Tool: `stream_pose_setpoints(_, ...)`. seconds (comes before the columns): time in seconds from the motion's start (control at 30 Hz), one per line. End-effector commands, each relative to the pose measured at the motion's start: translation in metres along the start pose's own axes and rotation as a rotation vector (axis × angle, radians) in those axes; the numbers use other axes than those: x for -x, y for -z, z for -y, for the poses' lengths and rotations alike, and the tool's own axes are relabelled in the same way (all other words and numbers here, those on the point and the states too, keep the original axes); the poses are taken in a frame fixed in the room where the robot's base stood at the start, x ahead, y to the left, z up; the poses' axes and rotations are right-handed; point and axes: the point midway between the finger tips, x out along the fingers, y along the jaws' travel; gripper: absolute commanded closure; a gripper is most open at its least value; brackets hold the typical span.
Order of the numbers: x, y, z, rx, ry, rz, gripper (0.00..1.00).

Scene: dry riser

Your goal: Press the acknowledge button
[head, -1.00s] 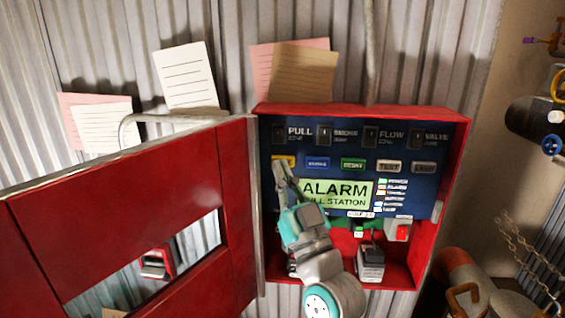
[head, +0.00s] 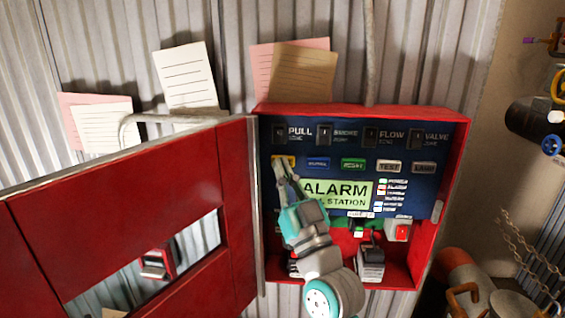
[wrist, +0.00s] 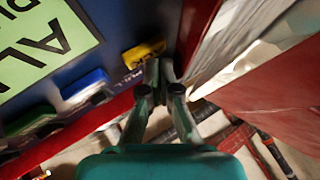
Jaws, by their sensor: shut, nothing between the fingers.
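The yellow button (head: 290,160) is at the left end of the button row on the blue panel of the open red alarm box. It also shows in the wrist view (wrist: 143,53), where its dark lettering is not clearly readable. My gripper (head: 279,164) is shut and empty. In the head view its tips overlap the lower left edge of the yellow button. In the wrist view the closed fingertips (wrist: 164,68) are just beside and below the button; whether they touch it, I cannot tell.
The open red door (head: 130,215) stands left of the panel, close to my gripper. Blue (head: 318,163), green (head: 353,164) and pale buttons continue the row rightward. The green ALARM sign (head: 345,191) is below. Levers and a red switch (head: 402,233) sit lower right.

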Motion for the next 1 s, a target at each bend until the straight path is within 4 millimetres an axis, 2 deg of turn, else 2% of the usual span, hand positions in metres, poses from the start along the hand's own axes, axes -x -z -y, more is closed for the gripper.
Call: stream_pose_setpoints(1.0,-0.0068,-0.0053,-0.0051,0.0,0.0,0.001,1.0)
